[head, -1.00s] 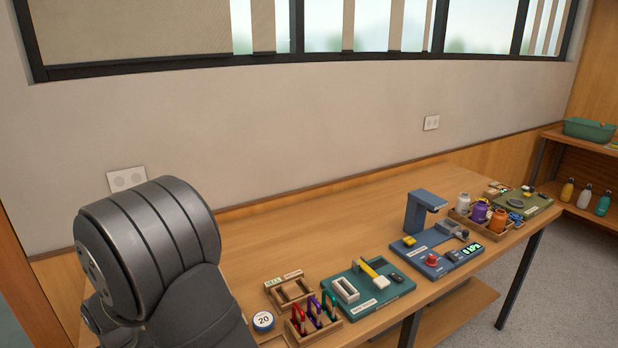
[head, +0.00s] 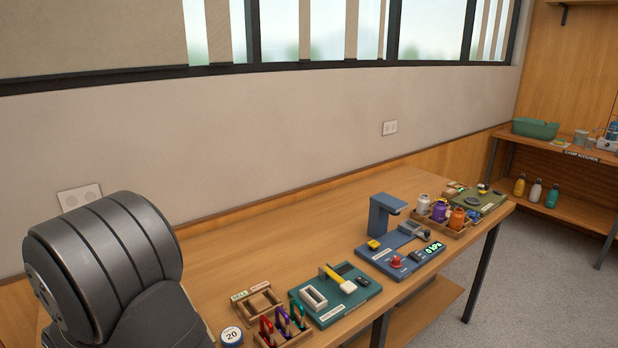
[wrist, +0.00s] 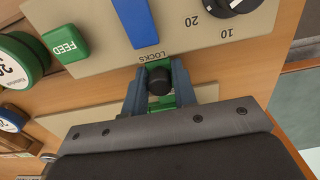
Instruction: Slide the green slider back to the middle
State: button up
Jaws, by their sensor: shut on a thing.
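In the wrist view, my gripper (wrist: 159,88) is shut on the green slider (wrist: 150,59), with one blue-grey finger on each side of its round black knob (wrist: 159,80). Green parts of the slider show behind the knob and below it, between the fingers. Neither my gripper nor the slider shows in the head view.
The panel bears a green FEED block (wrist: 65,41), a blue strip (wrist: 134,18) and a black dial (wrist: 225,5). Round spools (wrist: 20,65) stand at left. In the head view, a bench holds a teal board (head: 330,317), a blue gauge unit (head: 383,217) and a bottle crate (head: 455,231).

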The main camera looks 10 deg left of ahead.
jog(key=shift+w+d, duration=3.3)
jog(key=shift+w, duration=0.05)
jog(key=o, duration=0.8)
jog(key=shift+c, duration=0.2)
notch_tip(320, 180, up, 7)
jog(key=shift+f, duration=0.1)
jog(key=shift+f, duration=3.1)
